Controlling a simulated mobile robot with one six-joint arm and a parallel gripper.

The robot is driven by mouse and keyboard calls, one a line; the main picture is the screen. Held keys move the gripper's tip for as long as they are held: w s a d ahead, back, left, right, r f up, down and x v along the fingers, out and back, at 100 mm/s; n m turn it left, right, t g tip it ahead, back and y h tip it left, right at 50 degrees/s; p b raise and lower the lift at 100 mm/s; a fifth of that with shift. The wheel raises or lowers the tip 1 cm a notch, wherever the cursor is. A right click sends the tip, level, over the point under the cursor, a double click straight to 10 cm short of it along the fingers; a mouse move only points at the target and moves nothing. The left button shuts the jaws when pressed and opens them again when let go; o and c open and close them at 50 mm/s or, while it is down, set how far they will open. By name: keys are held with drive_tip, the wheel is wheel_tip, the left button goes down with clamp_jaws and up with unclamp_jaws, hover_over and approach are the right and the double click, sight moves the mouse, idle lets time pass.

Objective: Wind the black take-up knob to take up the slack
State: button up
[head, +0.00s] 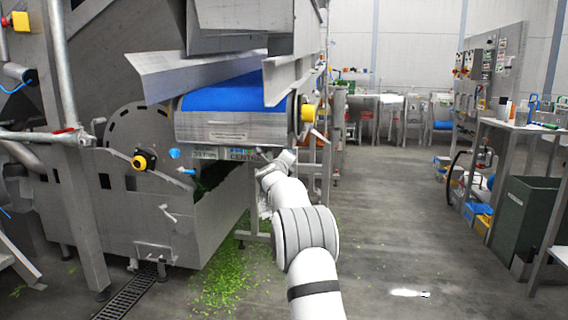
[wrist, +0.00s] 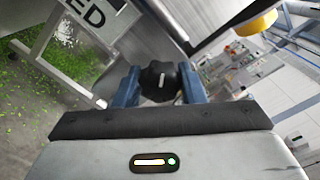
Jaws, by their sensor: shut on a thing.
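The black take-up knob (wrist: 158,82) shows in the wrist view, lobed, with a pale mark on its face. My gripper (wrist: 157,88) is shut on it, one blue finger on each side. In the head view my gripper (head: 270,172) is at the right end of the conveyor, below its side plate. There the knob is hidden behind my wrist. The blue belt (head: 222,95) runs over the conveyor end above my gripper. I cannot tell from these frames how slack the belt is.
A yellow part (head: 308,112) sticks out just above my wrist, and it also shows in the wrist view (wrist: 256,23). Green scraps (head: 225,275) litter the floor under the machine. A green bin (head: 525,215) stands at the right. The floor aisle between is open.

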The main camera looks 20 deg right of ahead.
idle(0.4)
drive_tip(key=o, duration=1)
drive_tip(key=shift+b+v, duration=0.35)
drive_tip(key=shift+v, duration=3.55)
drive_tip(key=shift+a, duration=0.1)
